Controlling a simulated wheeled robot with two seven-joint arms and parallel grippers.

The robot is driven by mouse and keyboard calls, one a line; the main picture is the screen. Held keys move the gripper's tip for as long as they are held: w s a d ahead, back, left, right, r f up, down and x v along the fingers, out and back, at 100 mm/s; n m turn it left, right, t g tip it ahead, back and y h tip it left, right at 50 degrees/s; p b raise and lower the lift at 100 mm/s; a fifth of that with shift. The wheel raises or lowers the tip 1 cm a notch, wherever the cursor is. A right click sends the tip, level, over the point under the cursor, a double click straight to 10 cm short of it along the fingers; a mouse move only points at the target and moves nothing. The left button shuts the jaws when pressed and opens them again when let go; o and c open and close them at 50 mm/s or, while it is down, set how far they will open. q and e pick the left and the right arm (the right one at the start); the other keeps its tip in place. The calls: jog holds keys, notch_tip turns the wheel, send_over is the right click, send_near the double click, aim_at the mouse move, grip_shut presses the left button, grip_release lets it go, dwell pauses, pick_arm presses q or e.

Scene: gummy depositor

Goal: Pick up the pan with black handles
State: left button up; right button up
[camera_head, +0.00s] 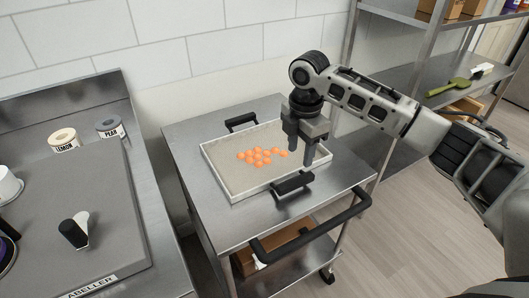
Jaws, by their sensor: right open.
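The pan (222,178) is a shallow white-rimmed tray with a black handle (241,121) at its far side and another black handle (293,185) at its near side. It lies flat on a metal cart (189,139). Several orange gummies (262,156) lie in its middle. My right gripper (301,155) points down over the right part of the pan, behind the near handle in the picture. It is open, and I see nothing between its fingers. Whether its fingertips touch the pan is unclear. My left gripper is not in view.
The cart has a black push bar (314,230) at its front and a cardboard box (274,250) on its lower shelf. A metal counter with lemon (64,140) and pear (110,128) labelled rolls stands left. A metal shelf rack (400,84) stands right, behind my right arm.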

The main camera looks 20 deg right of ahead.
aim_at(296, 180)
notch_tip(296, 180, down, 3)
jog(key=shift+f, duration=0.2)
jog(key=shift+s+a+f, duration=0.15)
jog(key=shift+f, duration=1.2)
jog(key=shift+s+a+f, duration=0.1)
jog(key=shift+f, duration=1.25)
jog(key=shift+r, duration=0.1)
grip_shut()
